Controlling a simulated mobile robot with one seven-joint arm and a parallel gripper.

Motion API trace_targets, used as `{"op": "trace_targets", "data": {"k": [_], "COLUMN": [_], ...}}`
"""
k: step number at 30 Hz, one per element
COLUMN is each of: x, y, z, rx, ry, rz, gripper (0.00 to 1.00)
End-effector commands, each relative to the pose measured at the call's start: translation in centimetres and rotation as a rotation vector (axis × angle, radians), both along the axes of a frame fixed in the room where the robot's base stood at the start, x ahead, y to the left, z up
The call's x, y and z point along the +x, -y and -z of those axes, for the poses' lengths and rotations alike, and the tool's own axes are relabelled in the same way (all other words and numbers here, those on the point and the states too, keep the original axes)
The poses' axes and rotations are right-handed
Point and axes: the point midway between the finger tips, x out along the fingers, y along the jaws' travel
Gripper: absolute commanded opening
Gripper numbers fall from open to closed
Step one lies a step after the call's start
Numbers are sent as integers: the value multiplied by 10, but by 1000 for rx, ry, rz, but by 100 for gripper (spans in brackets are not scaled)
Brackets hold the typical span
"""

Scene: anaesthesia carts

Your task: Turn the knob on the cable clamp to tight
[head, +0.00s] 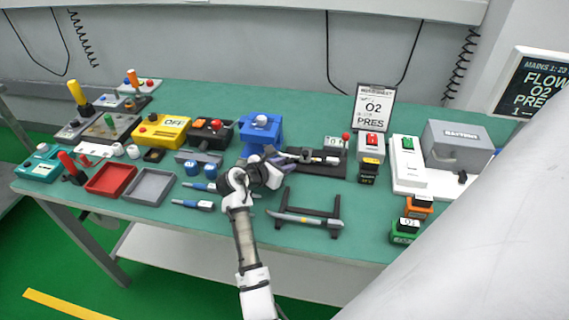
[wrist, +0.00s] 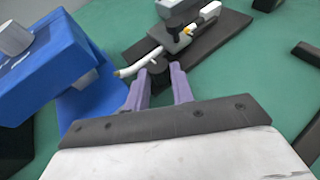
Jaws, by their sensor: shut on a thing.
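The cable clamp stands on a dark base board (head: 330,170), just right of my gripper in the head view. In the wrist view the board (wrist: 225,30) runs up to the right and carries a grey and black clamp body (wrist: 180,12) and a pale cable (wrist: 135,69) with a yellowish end. My gripper (wrist: 160,74), with purple fingers, is shut on a small dark knob (wrist: 158,64) at the near end of the board. The fingers partly hide the knob, and its setting cannot be read. In the head view my gripper (head: 272,155) partly covers this end of the clamp.
A blue device (head: 260,130) stands close left of my gripper and also shows large in the wrist view (wrist: 50,60). Blue-handled tools (head: 198,204) and a dark stand with a tool (head: 308,217) lie nearer the front edge. Switch boxes (head: 371,145) stand to the right.

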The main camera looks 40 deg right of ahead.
Motion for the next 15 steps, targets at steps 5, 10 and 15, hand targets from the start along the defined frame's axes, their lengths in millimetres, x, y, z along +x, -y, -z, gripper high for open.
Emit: {"op": "trace_targets", "data": {"k": [5,10,15], "x": [-1,0,0], "y": [0,0,0], "z": [1,1,0], "rx": [2,1,0], "ry": [0,0,0], "rz": [0,-1,-3], "gripper": [29,46,46]}}
